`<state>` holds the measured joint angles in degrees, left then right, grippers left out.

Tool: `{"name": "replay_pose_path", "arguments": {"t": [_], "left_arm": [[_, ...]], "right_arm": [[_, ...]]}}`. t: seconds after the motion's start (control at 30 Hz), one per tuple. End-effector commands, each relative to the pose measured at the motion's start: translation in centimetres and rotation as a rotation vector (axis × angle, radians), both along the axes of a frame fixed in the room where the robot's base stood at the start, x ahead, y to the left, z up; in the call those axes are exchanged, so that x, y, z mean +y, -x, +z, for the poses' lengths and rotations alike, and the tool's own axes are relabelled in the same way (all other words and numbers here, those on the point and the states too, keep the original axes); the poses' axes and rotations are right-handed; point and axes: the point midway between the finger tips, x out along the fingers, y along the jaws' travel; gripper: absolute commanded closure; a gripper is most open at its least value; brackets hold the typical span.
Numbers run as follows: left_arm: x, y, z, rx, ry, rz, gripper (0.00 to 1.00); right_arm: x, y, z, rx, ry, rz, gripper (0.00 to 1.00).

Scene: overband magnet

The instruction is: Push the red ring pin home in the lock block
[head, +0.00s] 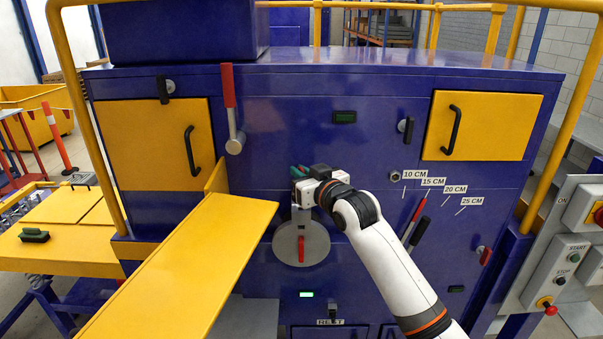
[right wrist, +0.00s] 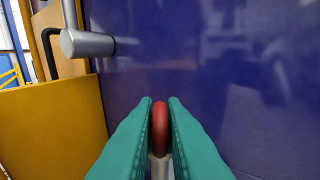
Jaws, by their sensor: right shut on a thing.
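My right gripper (head: 298,172) is close to the front of the blue machine, above a round grey disc. Its teal fingers (right wrist: 160,120) are shut on the red ring pin (right wrist: 159,128), whose red ring shows edge-on between them. A pale shaft shows below the ring. In the head view the gripper hides the pin. A small pale block (head: 301,216), possibly the lock block, shows below the gripper at the top of the disc. I cannot tell how deep the pin sits. My left gripper is not in view.
The grey disc (head: 315,243) carries a red handle (head: 301,248). A yellow shelf (head: 190,270) juts out left of the gripper. A red-handled lever (head: 229,87) with a grey hub (right wrist: 88,43) is up and left. Other levers (head: 415,220) stand to the right of my arm.

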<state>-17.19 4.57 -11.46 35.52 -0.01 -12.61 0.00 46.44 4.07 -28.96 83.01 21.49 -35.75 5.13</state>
Motion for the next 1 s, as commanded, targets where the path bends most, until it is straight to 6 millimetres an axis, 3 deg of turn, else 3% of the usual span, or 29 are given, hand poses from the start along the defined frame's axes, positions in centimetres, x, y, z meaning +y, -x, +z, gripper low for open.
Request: {"name": "replay_pose_path", "arguments": {"t": [1.0], "left_arm": [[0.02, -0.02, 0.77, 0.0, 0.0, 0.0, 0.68]], "right_arm": [[-0.01, 0.0, 0.0, 0.0, 0.001, 0.0, 1.0]]}}
